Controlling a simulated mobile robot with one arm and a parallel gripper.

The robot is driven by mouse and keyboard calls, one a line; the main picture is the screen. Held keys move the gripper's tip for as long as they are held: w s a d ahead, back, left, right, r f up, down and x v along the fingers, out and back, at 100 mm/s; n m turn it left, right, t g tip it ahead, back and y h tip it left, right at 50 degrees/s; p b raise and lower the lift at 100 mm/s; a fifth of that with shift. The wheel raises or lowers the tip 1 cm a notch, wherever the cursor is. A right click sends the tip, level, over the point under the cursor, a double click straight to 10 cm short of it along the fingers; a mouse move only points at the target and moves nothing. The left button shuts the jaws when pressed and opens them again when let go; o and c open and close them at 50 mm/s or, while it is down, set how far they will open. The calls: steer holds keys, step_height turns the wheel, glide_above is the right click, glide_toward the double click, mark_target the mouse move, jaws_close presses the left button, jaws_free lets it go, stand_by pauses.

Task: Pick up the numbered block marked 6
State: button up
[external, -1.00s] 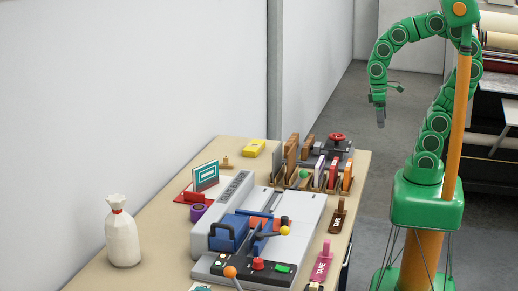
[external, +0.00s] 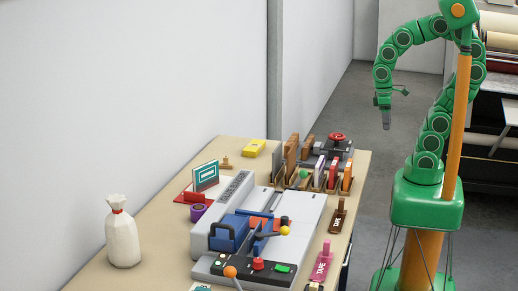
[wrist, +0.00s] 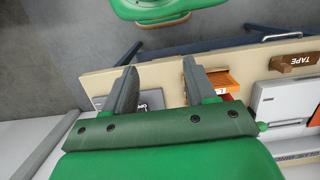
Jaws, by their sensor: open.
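I cannot make out a block marked 6 in either view; any numbers are too small to read or hidden. My gripper (external: 386,122) is open and empty, pointing down in the air to the right of the table (external: 160,215). In the wrist view its two grey fingers (wrist: 158,72) stand apart, with the table edge beyond them. An orange piece (wrist: 222,80) shows just right of the right finger, and a dark piece with pale lettering (wrist: 150,100) shows between the fingers, partly hidden.
A rack of upright slabs (external: 318,175) stands near the table's far right edge. A large grey machine (external: 300,215) fills the table's middle. The air beside the table is clear.

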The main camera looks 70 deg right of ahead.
steer(key=w+d+f+t+h, duration=0.1)
steer(key=w+d+f+t, duration=0.1)
steer(key=w, duration=0.7)
steer(key=w+d+f+t, duration=0.1)
steer(key=w+t, duration=0.1)
steer(key=w, duration=0.7)
steer(key=n+t+y, duration=0.4)
steer(key=t+y, duration=0.1)
steer(key=t, duration=0.4)
glide_toward(229, 161)
steer(key=d, duration=0.1)
steer(key=d+r, duration=0.1)
steer(key=shift+d+r, duration=0.25)
steer(key=shift+d, duration=0.1)
steer(key=shift+w+a+f+n+t+y, duration=0.3)
steer(key=shift+w+a+f+y, duration=0.2)
steer(key=shift+w, duration=0.15)
steer(key=shift+x, duration=3)
steer(key=shift+w+a+f, duration=0.45)
